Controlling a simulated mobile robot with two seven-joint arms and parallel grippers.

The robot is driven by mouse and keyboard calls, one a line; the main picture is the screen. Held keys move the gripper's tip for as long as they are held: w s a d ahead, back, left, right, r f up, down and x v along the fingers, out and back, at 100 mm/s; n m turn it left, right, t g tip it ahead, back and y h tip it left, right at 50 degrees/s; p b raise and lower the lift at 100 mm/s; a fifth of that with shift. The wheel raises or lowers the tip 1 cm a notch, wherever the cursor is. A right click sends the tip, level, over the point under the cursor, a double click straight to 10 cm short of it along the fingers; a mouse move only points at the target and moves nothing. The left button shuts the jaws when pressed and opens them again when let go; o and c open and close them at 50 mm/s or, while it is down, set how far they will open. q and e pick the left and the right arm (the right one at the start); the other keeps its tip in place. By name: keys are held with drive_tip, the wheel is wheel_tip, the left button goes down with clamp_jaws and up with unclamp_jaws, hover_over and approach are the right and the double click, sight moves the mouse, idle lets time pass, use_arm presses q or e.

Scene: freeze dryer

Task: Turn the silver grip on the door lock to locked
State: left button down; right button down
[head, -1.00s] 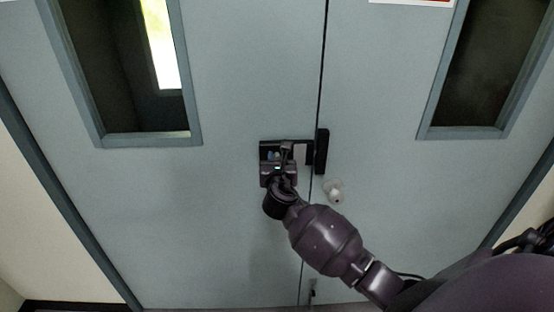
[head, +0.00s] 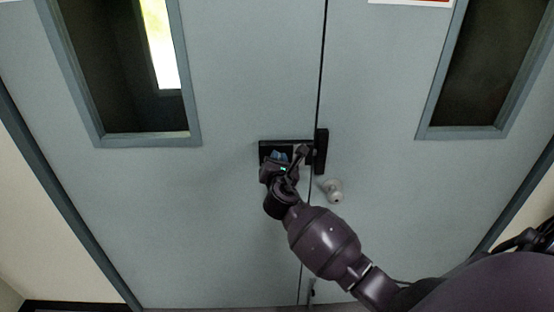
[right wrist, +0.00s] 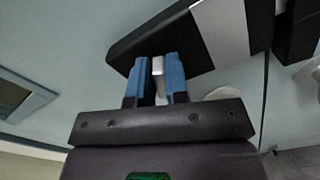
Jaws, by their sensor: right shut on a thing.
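The door lock (head: 270,146) is a black bar on the left door leaf beside the seam. In the right wrist view the lock (right wrist: 140,45) runs diagonally and has a pale silver section (right wrist: 220,32). My right gripper (head: 279,157) is at the front of the lock. In the right wrist view its two blue fingers (right wrist: 157,76) stand on either side of the narrow silver grip (right wrist: 158,66) and are shut on it. The gripper hides the grip in the head view. My left gripper is not in view.
The grey double doors (head: 220,220) look closed, with a thin dark seam between them. A black catch (head: 321,151) sits on the right leaf beside the lock. A round pale knob (head: 333,190) sticks out below it, close to my right forearm.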

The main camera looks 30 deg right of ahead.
drive_tip(key=m, duration=0.2)
drive_tip(key=m+b, duration=0.1)
drive_tip(key=m, duration=0.2)
drive_tip(key=shift+s+d+f+m, duration=0.1)
drive_tip(key=shift+d+f+m, duration=0.1)
drive_tip(key=shift+m, duration=0.1)
drive_tip(key=m+b, duration=0.1)
drive_tip(key=m, duration=0.4)
drive_tip(key=shift+d+f+m+b, duration=0.1)
drive_tip(key=shift+f+m+b, duration=0.1)
drive_tip(key=shift+m+b, duration=0.2)
drive_tip(key=shift+m, duration=0.3)
drive_tip(key=c, duration=1.1)
unclamp_jaws()
drive_tip(key=shift+s, duration=0.1)
drive_tip(key=v, duration=1)
drive_tip(key=shift+s+a, duration=0.3)
